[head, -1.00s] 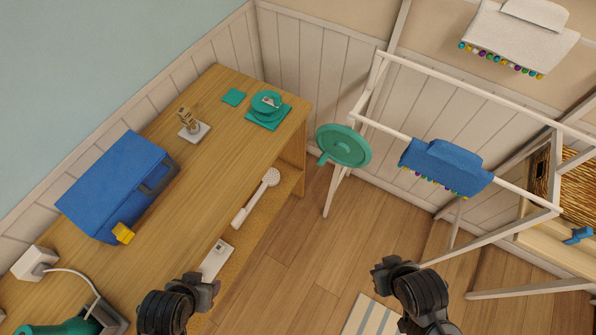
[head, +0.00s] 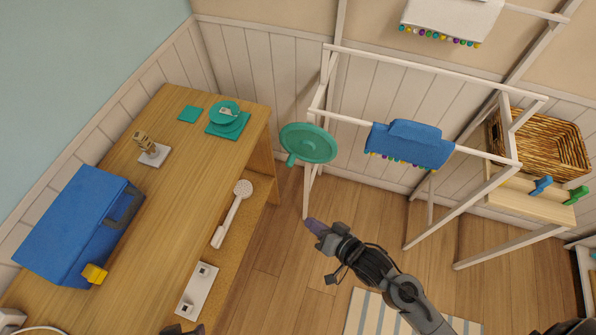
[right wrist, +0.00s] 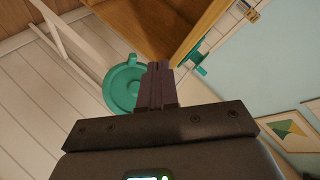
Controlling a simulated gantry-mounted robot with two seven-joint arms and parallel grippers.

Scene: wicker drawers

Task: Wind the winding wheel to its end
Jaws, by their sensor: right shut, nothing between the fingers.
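The winding wheel (head: 310,144) is a teal disc with a small knob handle (head: 291,160) at its lower left. It sits at the left end of the white rack frame. Only a dark tip of my left gripper (head: 190,330) shows at the bottom edge.
A wooden desk (head: 170,215) stands left of the wheel, with a blue box (head: 75,225) on it. A blue cloth (head: 410,145) hangs on the rack's rail. A wicker basket (head: 545,145) is at the right. Floor between desk and rack is open.

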